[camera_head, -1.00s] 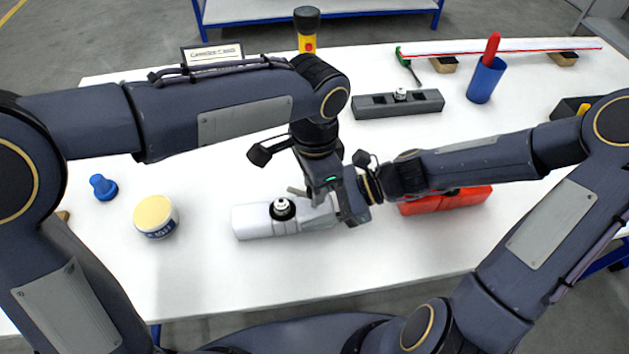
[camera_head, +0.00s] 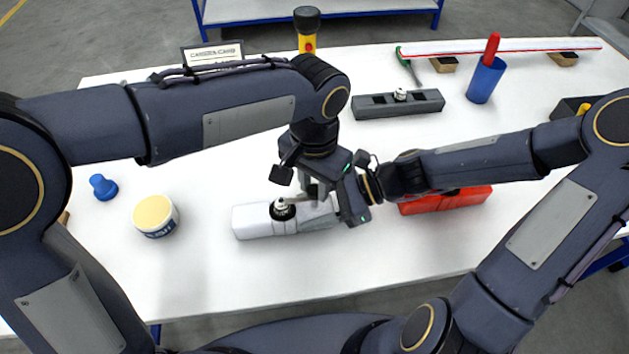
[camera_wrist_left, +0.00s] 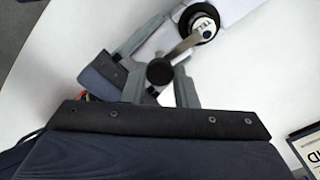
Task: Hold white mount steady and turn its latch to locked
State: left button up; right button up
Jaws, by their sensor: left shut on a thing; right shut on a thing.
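The white mount (camera_head: 255,220) lies on the table in the middle of the head view; it also shows in the left wrist view (camera_wrist_left: 232,10). Its latch has a round hub (camera_head: 283,208), which shows in the left wrist view (camera_wrist_left: 203,25) with a metal lever (camera_wrist_left: 182,48) ending in a dark knob (camera_wrist_left: 160,73). My left gripper (camera_wrist_left: 168,80) is above the mount, shut on the latch lever near the knob. My right gripper (camera_head: 340,210) comes from the right and is shut on the mount's right end; its fingertips are partly hidden.
An orange-red block (camera_head: 450,200) lies right of the mount, partly behind my right arm. A grey block (camera_head: 425,104) is behind. The table front is clear.

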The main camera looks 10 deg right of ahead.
aim_at(314, 189)
dwell(0.3)
pick_arm(q)
jog(key=o, duration=1)
notch_tip(314, 189, up, 12)
pick_arm(e)
jog(key=o, duration=1.2)
jog(key=shift+c, duration=0.2)
